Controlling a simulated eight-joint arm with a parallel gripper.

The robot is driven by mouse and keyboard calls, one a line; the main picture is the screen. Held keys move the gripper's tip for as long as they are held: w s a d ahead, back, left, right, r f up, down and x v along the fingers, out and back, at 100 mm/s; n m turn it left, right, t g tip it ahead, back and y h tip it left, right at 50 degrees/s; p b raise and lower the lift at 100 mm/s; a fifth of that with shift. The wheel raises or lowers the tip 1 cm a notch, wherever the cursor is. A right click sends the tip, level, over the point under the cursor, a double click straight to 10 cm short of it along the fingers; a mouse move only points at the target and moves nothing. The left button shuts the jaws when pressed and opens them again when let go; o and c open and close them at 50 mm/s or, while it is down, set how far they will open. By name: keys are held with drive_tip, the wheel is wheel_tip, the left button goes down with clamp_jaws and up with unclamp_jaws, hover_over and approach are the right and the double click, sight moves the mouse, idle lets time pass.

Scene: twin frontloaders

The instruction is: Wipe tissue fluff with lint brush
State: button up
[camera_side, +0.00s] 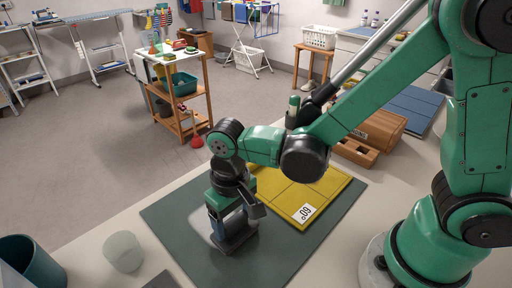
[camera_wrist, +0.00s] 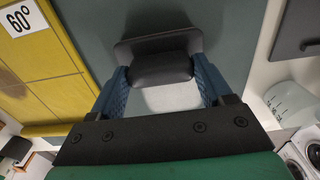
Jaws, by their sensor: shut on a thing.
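My gripper (camera_side: 234,222) points down over the dark green mat (camera_side: 175,215), left of the yellow cloth (camera_side: 290,190). It is shut on a dark lint brush (camera_side: 236,243), whose flat base is at or just above the mat; I cannot tell if it touches. In the wrist view the blue fingers of my gripper (camera_wrist: 160,78) grip the brush (camera_wrist: 160,45) from both sides. A pale patch (camera_wrist: 172,98) shows between the fingers; I cannot tell whether it is tissue fluff. No other fluff is clear on the mat or cloth.
The yellow cloth carries a "60°" label (camera_side: 303,213). A frosted cup (camera_side: 123,251) and a dark teal bin (camera_side: 32,265) stand left of the mat. A wooden box (camera_side: 375,130) stands behind the cloth. The mat's left part is clear.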

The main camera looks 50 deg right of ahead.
drive_tip(key=shift+s+a+r, duration=0.1)
drive_tip(key=shift+s+a, duration=0.05)
drive_tip(key=shift+s, duration=0.2)
drive_tip(key=shift+a, duration=0.4)
drive_tip(key=shift+w+a, duration=0.15)
drive_tip(key=shift+w, duration=5.2)
drive_tip(key=shift+s, duration=5.35)
drive_tip(key=shift+r, duration=3.95)
drive_tip(key=shift+d, duration=0.65)
drive_tip(key=shift+d+f, duration=0.1)
drive_tip(key=shift+f, duration=0.1)
